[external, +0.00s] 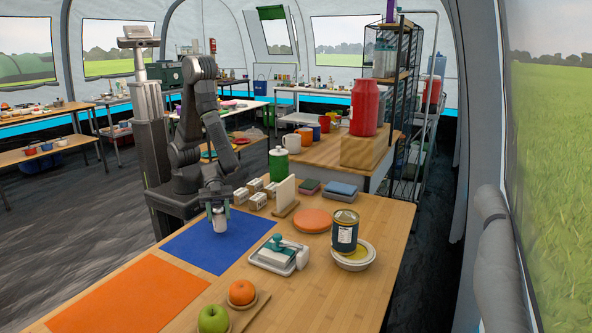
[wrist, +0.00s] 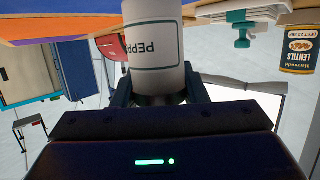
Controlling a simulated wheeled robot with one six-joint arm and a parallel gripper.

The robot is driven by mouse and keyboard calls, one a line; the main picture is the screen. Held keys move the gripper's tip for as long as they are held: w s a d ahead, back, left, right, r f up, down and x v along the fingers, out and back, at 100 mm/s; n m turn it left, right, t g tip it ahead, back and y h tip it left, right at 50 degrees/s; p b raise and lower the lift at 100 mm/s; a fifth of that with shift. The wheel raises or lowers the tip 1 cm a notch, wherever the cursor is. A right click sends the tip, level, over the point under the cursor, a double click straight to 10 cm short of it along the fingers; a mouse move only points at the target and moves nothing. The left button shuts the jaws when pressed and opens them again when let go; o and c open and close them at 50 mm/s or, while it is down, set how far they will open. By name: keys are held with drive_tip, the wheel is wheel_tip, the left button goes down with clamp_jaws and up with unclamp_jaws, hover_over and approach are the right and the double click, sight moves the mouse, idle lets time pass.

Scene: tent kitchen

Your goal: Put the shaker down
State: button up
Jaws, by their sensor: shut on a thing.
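My gripper (external: 218,203) is shut on the shaker (external: 220,222) and points down over the blue mat (external: 190,247). In the wrist view the shaker (wrist: 153,45) is a white cylinder with a framed label, part of which reads "PEPP". It sits between the two fingers (wrist: 158,92), and its far end is cut off by the frame's top edge. In the external view the shaker looks upright, with its lower end at or just above the mat; I cannot tell whether it touches.
An orange mat (external: 128,296) lies to the left. Small white boxes (external: 257,200) stand behind. An apple (external: 213,319) and an orange (external: 241,292) are in front.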

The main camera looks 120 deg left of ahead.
wheel_tip(320, 180, up, 7)
drive_tip(key=shift+f+p, duration=0.15)
drive_tip(key=shift+p, duration=0.8)
drive_tip(key=w+d+r+n+t+y+p, duration=0.1)
drive_tip(key=w+d+r+n+y, duration=0.15)
drive_tip(key=w, duration=0.75)
drive_tip(key=w+d+r+n+t+y+p, duration=0.2)
drive_tip(key=w+d+r+y, duration=0.1)
drive_tip(key=w, duration=0.7)
drive_tip(key=w+d+r+n+t+y+p, duration=0.1)
drive_tip(key=w+d+r+n+y, duration=0.15)
drive_tip(key=w, duration=0.75)
drive_tip(key=w+d+f, duration=0.1)
drive_tip(key=w+f, duration=0.1)
drive_tip(key=f, duration=0.3)
drive_tip(key=w+f+n+y, duration=0.1)
drive_tip(key=w+f, duration=0.1)
drive_tip(key=f, duration=0.4)
drive_tip(key=w+d+f+n+y, duration=0.1)
drive_tip(key=w+f, duration=0.1)
drive_tip(key=f, duration=0.3)
drive_tip(key=shift+w+d+f+p, duration=0.25)
drive_tip(key=shift+d+p, duration=0.1)
drive_tip(key=shift+p, duration=0.05)
drive_tip(key=shift+f, duration=0.1)
drive_tip(key=shift+f, duration=0.2)
drive_tip(key=o, duration=1.1)
drive_tip(key=shift+r, duration=0.1)
